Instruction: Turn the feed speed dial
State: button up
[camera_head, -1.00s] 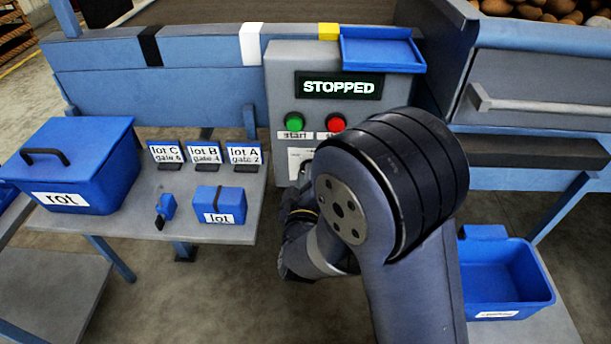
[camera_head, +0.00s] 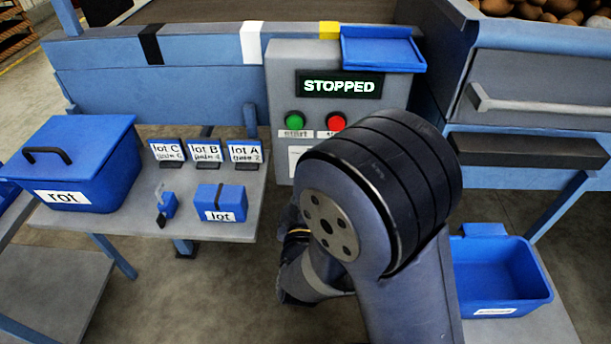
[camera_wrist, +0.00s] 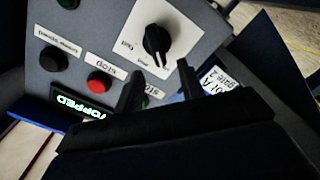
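The feed speed dial (camera_wrist: 155,40) is a black knob on a white plate, in the upper middle of the wrist view. In the head view my arm hides the knob, and only the left edge of its plate (camera_head: 294,158) shows. My gripper (camera_wrist: 159,73) is open in the wrist view, with two dark fingers apart and nothing held between them. The fingertips appear just below the knob in the picture, and I cannot tell whether they touch the panel. The grey control panel (camera_head: 283,68) has a lit display (camera_head: 339,86) reading STOPPED.
A green start button (camera_head: 295,118) and a red stop button (camera_head: 336,121) sit above the dial plate. A blue tray (camera_head: 382,52) tops the panel. Left is a shelf with lot cards, a blue lot box (camera_head: 219,203) and a rot bin (camera_head: 85,155). A blue bin (camera_head: 500,280) stands right.

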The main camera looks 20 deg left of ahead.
jog(key=v, duration=0.6)
jog(key=shift+w, duration=0.1)
jog(key=b+x, duration=0.1)
jog(key=x, duration=0.9)
jog(key=shift+w, duration=0.25)
